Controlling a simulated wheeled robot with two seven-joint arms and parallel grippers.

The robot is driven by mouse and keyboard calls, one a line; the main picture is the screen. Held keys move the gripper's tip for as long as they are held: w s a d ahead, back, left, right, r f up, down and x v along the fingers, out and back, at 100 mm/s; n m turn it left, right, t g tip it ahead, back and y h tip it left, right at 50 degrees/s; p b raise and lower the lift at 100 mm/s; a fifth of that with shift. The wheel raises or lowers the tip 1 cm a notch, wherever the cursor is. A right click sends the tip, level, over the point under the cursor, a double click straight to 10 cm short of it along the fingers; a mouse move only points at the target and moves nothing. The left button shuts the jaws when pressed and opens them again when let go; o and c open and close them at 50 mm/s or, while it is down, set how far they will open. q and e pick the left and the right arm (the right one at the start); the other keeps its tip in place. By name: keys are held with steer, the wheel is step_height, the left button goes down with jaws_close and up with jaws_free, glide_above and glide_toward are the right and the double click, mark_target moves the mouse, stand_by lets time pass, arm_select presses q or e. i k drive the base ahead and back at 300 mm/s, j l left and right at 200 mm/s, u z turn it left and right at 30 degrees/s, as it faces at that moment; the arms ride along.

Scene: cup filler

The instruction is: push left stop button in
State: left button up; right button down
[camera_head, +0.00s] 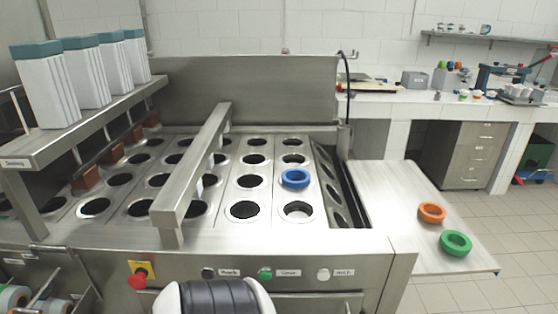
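A red stop button (137,281) sits on a yellow plate (143,268) at the left of the machine's steel front panel. The red knob stands out from the panel. From this single view I cannot tell how far it is pressed in. No second red stop button is visible. Neither of my grippers is in view, so nothing is seen touching the button.
A steel crossbar (195,170) spans the machine's top of round holes. A blue ring (295,178) sits over one hole. An orange ring (431,212) and a green ring (456,243) lie on the right side shelf (395,190). A green button (265,274) is on the front.

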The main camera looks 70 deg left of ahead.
mark_target(137, 281)
steer(key=u, duration=3.25)
